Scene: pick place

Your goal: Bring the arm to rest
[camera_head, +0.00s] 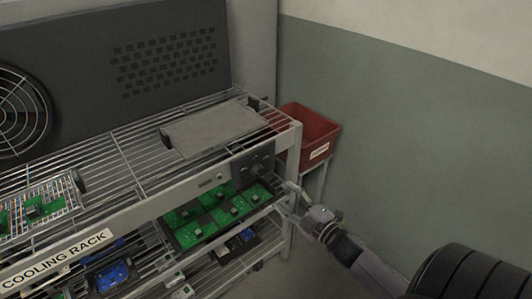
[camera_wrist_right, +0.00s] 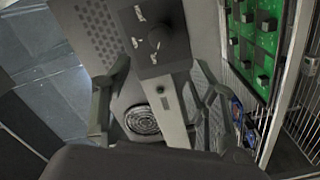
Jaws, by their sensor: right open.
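My right gripper (camera_head: 287,198) is at the front right corner of the cooling rack (camera_head: 150,206), beside the rack's right post and a dark control panel with a knob (camera_head: 258,170). The control panel (camera_wrist_right: 150,35) shows just beyond the fingers there. I cannot tell whether a fingertip touches the rack. My left gripper is not in view.
A tray of green circuit boards (camera_head: 220,213) sits on the rack below the panel, near my gripper. A flat grey tray (camera_head: 215,128) lies on the top shelf. A red bin (camera_head: 312,128) stands behind the rack's right end. Floor is free at right.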

